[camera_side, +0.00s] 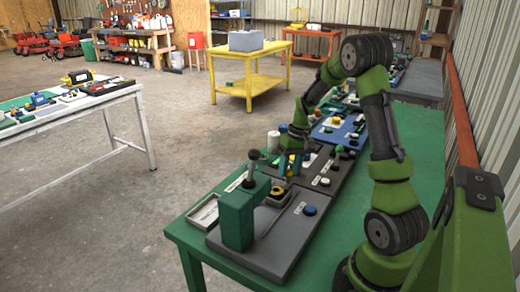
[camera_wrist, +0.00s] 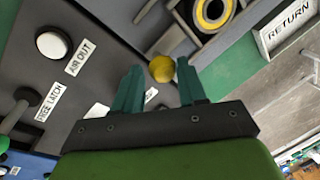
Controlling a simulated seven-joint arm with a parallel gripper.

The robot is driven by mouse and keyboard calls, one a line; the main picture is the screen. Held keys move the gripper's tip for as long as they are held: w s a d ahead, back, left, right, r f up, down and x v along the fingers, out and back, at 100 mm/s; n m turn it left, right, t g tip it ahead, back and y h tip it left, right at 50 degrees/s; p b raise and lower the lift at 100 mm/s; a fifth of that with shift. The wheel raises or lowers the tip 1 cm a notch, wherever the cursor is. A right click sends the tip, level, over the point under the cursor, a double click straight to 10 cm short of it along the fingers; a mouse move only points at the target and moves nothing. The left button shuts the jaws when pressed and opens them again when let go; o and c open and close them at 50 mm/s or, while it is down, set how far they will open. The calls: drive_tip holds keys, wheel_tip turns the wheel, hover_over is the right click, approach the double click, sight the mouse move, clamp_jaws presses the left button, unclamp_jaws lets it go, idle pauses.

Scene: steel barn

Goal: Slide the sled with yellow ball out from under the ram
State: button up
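The yellow ball (camera_wrist: 161,69) shows in the wrist view just beyond and between my fingertips, closer to the right one. It appears to be the knob of a grey sled (camera_wrist: 185,45) that carries a black and yellow ring (camera_wrist: 212,10). The ring also shows in the side view (camera_side: 278,191), beside the green press (camera_side: 237,217). My gripper (camera_wrist: 159,66) has its two teal fingers apart, with gaps at the ball. In the side view my gripper (camera_side: 290,167) points down behind the press. The ram's underside is hidden.
A tray labelled RETURN (camera_wrist: 262,40) lies to the right in the wrist view. A white button labelled AIR OUT (camera_wrist: 52,43) and a lever by FREE LATCH (camera_wrist: 17,112) stand left. The press has a black knob (camera_side: 253,155). More panels lie farther along the green table (camera_side: 345,215).

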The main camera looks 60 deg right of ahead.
drive_tip(key=o, duration=0.3)
drive_tip(key=d+r, duration=0.1)
drive_tip(key=r, duration=0.4)
drive_tip(key=s+d+r, duration=0.1)
drive_tip(key=r, duration=0.5)
drive_tip(key=s+r, duration=0.1)
drive_tip(key=r, duration=0.4)
drive_tip(key=shift+d+r, duration=0.35)
drive_tip(key=shift+d, duration=0.05)
drive_tip(key=a+r+n+t, duration=0.2)
drive_tip(key=a+r+t, duration=0.1)
drive_tip(key=a, duration=1.4)
drive_tip(key=s+a+t, duration=0.1)
drive_tip(key=s+a, duration=0.1)
drive_tip(key=a, duration=0.2)
drive_tip(key=s+a+f+t, duration=0.1)
drive_tip(key=s+a, duration=0.1)
drive_tip(key=a, duration=0.2)
drive_tip(key=s+a+f+t, duration=0.1)
drive_tip(key=s+a, duration=0.2)
drive_tip(key=a, duration=0.2)
drive_tip(key=shift+f+n, duration=0.1)
drive_tip(key=shift+n, duration=0.3)
